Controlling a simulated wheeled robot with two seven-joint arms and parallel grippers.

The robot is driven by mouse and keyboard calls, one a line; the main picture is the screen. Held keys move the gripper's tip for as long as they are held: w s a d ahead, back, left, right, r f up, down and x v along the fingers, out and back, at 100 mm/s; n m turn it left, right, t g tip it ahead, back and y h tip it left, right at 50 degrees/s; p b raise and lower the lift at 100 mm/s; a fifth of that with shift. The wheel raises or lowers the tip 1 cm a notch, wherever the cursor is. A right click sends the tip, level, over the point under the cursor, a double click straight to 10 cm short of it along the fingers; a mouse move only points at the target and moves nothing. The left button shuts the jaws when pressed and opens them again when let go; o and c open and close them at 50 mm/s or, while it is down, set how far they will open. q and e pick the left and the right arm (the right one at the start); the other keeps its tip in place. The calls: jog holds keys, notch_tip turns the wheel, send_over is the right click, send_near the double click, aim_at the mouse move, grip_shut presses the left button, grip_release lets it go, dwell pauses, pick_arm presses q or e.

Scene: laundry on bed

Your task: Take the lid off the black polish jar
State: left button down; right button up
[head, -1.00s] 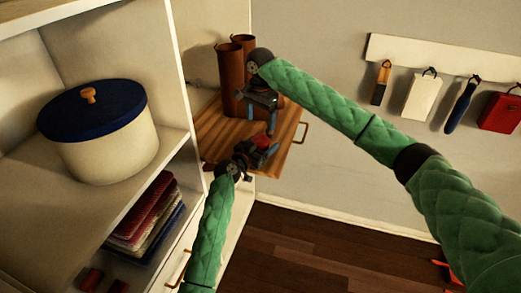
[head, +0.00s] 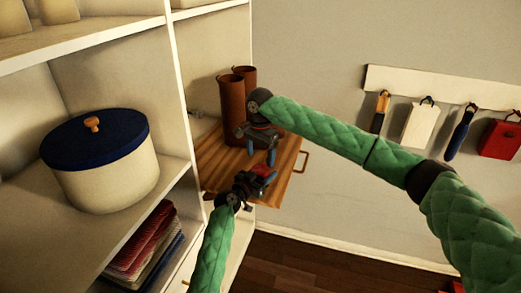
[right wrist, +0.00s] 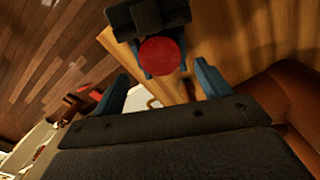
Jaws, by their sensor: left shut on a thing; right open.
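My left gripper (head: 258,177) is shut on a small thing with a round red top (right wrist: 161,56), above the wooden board. The red disc sits between its blue fingers in the right wrist view, where the dark gripper body is behind it. The red also shows in the head view (head: 264,170). The sides of this thing are hidden, so I cannot tell whether it is the black polish jar or its lid. My right gripper (head: 261,157) is open and empty just above and behind it, fingers pointing down. Its spread fingers also show in the right wrist view (right wrist: 160,87).
The wooden board (head: 283,178) with a metal handle (head: 304,163) lies beneath both grippers. A white shelf unit on the left holds a blue-lidded pot (head: 105,180) and folded cloths (head: 142,238).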

aim_at(261, 169)
jog(key=shift+f, duration=2.75)
jog(key=c, duration=1)
jog(key=n, duration=0.6)
jog(key=shift+n, duration=0.4)
jog(key=o, duration=1.1)
jog(key=shift+r, duration=0.15)
